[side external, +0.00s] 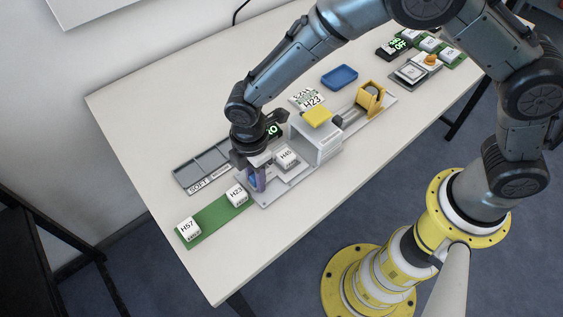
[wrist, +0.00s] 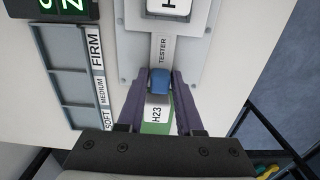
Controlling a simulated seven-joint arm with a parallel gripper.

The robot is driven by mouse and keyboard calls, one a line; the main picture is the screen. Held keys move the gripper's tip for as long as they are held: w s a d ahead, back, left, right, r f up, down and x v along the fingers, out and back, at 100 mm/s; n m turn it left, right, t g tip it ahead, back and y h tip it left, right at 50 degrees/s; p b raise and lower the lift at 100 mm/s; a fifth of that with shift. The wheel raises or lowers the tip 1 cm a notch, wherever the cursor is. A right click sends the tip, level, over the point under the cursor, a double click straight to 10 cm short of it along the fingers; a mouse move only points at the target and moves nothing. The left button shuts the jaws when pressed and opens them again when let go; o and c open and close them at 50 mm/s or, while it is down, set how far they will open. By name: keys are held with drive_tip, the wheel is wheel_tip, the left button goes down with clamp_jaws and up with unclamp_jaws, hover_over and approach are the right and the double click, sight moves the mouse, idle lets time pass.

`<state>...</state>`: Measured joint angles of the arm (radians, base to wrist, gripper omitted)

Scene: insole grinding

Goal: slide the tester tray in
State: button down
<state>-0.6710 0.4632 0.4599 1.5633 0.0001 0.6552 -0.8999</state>
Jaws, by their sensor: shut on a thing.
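The tester tray carries a white block marked H45 (side external: 286,157) and sticks out of the grey tester box (side external: 318,143) with a yellow top. In the wrist view a strip marked TESTER (wrist: 164,48) runs from the block to a blue handle (wrist: 159,80). My gripper (wrist: 160,84) is shut on the blue handle, one purple finger on each side of it. In the side view my gripper (side external: 257,179) reaches down at the tray's outer end, and the wrist hides part of the tray.
A green mat (side external: 212,222) holds blocks marked H57 (side external: 188,231) and H23 (side external: 237,195), close to my gripper. A grey rack marked SOFT, MEDIUM and FIRM (side external: 190,173) lies behind. A yellow fixture (side external: 370,98) and a blue tray (side external: 339,77) stand farther right.

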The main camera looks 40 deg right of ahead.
sight(285, 154)
drive_tip(key=shift+d, duration=4.3)
drive_tip(key=c, duration=0.8)
unclamp_jaws()
drive_tip(key=shift+r, duration=0.15)
drive_tip(key=shift+r, duration=3.35)
